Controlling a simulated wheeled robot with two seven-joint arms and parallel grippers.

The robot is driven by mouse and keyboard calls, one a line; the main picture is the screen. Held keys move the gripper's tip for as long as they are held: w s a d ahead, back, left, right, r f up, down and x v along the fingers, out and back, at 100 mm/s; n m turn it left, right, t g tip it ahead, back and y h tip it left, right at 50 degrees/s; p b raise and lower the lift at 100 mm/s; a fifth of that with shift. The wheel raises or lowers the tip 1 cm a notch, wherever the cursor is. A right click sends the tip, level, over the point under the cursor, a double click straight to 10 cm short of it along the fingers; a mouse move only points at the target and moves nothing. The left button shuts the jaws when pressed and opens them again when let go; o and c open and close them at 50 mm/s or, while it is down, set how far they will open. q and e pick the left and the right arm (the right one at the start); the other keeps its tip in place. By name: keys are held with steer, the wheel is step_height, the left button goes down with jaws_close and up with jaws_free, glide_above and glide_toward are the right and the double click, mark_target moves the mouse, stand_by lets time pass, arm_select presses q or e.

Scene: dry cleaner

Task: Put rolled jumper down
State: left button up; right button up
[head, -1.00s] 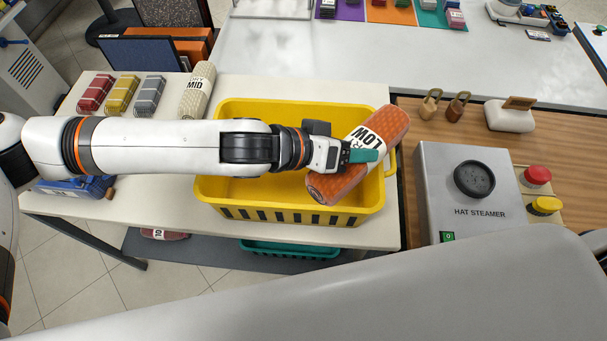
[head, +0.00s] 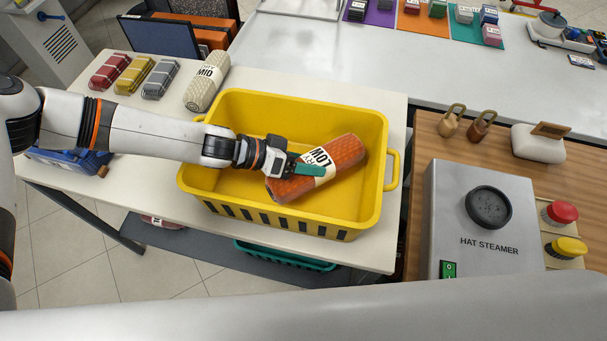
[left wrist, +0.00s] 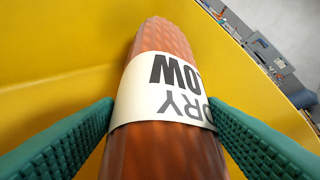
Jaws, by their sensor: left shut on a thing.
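The rolled jumper (head: 341,156) is an orange knit roll with a white paper band lettered "LOW". My left gripper (head: 307,168) is shut on it around the band and holds it inside the yellow basket (head: 300,100). The roll lies slantwise toward the basket's right side; whether it touches the basket floor I cannot tell. In the left wrist view the green fingers (left wrist: 162,125) stand on both sides of the jumper (left wrist: 160,45), with the yellow basket wall (left wrist: 50,40) behind. My right gripper is not in view.
The basket stands on a pale table (head: 385,115). A cream roll marked "MID" (head: 205,88) and red, yellow and grey folded bundles (head: 108,72) lie at the back left. A hat steamer (head: 485,240) stands right of the basket. The basket's left half is empty.

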arm_select(q)
steer(key=shift+f, duration=0.35)
step_height(320, 180, down, 3)
steer(key=shift+d+f, duration=0.1)
steer(key=shift+f, duration=0.4)
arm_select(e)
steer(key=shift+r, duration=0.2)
arm_select(q)
steer(key=shift+f, duration=0.1)
steer(key=o, duration=1.3)
steer(key=shift+c, duration=0.2)
steer(key=w+v, duration=0.1)
steer(key=v, duration=1.1)
steer(key=shift+s, duration=0.5)
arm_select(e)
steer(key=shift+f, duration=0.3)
